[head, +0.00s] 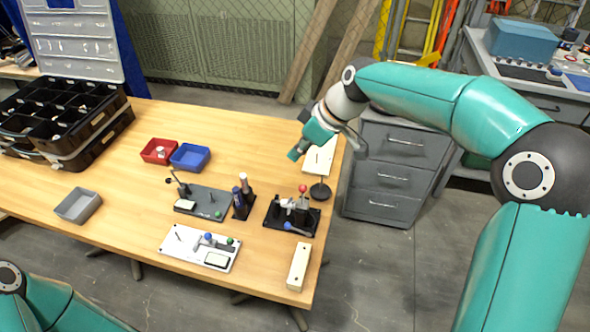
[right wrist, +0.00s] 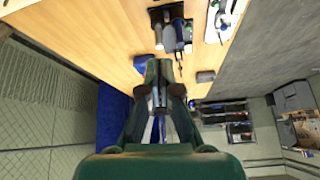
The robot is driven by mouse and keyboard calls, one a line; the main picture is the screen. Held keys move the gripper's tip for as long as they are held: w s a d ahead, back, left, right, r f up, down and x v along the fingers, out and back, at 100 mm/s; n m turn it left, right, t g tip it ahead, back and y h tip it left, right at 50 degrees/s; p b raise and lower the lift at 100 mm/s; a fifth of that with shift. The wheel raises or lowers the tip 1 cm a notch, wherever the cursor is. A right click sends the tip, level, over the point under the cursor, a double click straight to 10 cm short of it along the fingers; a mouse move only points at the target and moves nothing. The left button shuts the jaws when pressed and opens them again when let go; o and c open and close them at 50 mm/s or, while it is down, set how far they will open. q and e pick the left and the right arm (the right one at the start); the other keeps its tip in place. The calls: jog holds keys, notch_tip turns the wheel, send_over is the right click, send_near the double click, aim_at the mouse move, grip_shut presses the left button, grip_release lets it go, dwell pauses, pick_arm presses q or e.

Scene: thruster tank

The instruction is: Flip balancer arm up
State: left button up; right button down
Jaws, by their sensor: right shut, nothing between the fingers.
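I cannot tell for certain which part is the balancer arm. A black fixture (head: 291,216) near the table's right end carries an upright lever with a red knob (head: 303,188), a grey block and a blue-tipped handle. Left of it, a grey plate (head: 208,203) bears a tilted thin lever with a black knob (head: 169,181). My right gripper (head: 294,154) is shut and empty, above the table behind these fixtures and apart from them. Its closed fingers also show in the right wrist view (right wrist: 158,72). My left arm shows at the lower left; its gripper is out of frame.
A white board (head: 215,261) with blue and green knobs lies at the front edge. A pale bar (head: 298,267) lies right of it. Red (head: 158,151), blue (head: 190,157) and grey (head: 78,205) trays stand left. A drawer cabinet (head: 392,172) stands beyond the right edge.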

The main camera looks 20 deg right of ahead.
jog(key=p, duration=0.2)
send_over(303, 198)
jog(key=w+a, duration=0.1)
jog(key=w, duration=0.1)
notch_tip(303, 198, down, 9)
jog(key=shift+s+a, duration=0.1)
jog(key=shift+f, duration=0.1)
dwell(0.4)
jog(key=shift+s, duration=0.1)
